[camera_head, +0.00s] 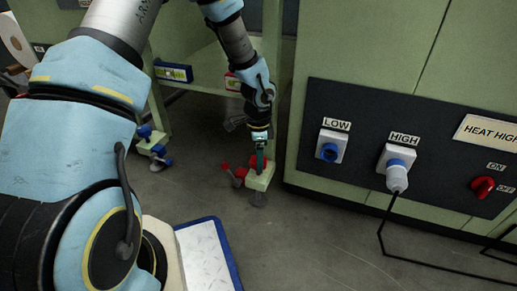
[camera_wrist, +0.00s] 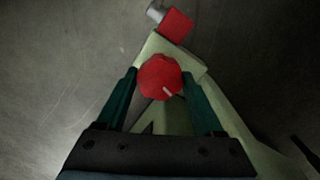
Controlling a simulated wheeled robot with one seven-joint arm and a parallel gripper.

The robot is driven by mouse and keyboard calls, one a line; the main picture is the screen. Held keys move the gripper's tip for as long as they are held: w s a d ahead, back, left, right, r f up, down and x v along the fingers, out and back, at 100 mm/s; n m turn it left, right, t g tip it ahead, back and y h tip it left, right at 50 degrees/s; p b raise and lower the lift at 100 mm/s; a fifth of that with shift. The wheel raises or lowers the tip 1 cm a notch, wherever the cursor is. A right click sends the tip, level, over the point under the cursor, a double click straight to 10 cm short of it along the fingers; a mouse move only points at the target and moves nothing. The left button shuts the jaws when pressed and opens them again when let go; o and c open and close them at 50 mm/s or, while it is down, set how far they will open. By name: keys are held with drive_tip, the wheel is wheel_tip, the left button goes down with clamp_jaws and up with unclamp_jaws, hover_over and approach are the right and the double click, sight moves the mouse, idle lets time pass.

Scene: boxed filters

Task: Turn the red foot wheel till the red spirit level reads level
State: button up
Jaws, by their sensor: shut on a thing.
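The red foot wheel (camera_wrist: 160,77) is a faceted knob with a pale mark, on top of a pale green foot (camera_head: 261,178). My gripper (camera_wrist: 161,88) has its two green fingers on either side of the wheel and is shut on it. In the head view my gripper (camera_head: 260,163) points down at the foot and hides part of the wheel. The red spirit level (camera_head: 232,83) sits on the frame's rail behind my arm. My arm hides part of it, and its bubble cannot be read.
A blue spirit level (camera_head: 173,72) and a blue foot wheel (camera_head: 145,131) are at the left leg. A red pedal (camera_wrist: 176,25) is close to the held wheel. A green cabinet with sockets and a red switch (camera_head: 483,187) stands right.

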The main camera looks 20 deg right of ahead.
drive_tip(key=m+p, duration=0.2)
drive_tip(key=p, duration=0.1)
drive_tip(key=m+p, duration=0.2)
drive_tip(key=p, duration=0.1)
drive_tip(key=shift+r+m, duration=0.35)
drive_tip(key=shift+m, duration=0.05)
drive_tip(key=m+p, duration=0.4)
drive_tip(key=p, duration=0.2)
drive_tip(key=shift+m, duration=0.3)
drive_tip(key=m+p, duration=0.4)
drive_tip(key=p, duration=0.1)
drive_tip(key=shift+f, duration=0.1)
drive_tip(key=shift+f+m+p, duration=0.2)
drive_tip(key=shift+m+p, duration=1.45)
drive_tip(key=shift+m, duration=0.75)
drive_tip(key=o, duration=1.4)
drive_tip(key=shift+c, duration=0.2)
drive_tip(key=shift+f, duration=0.15)
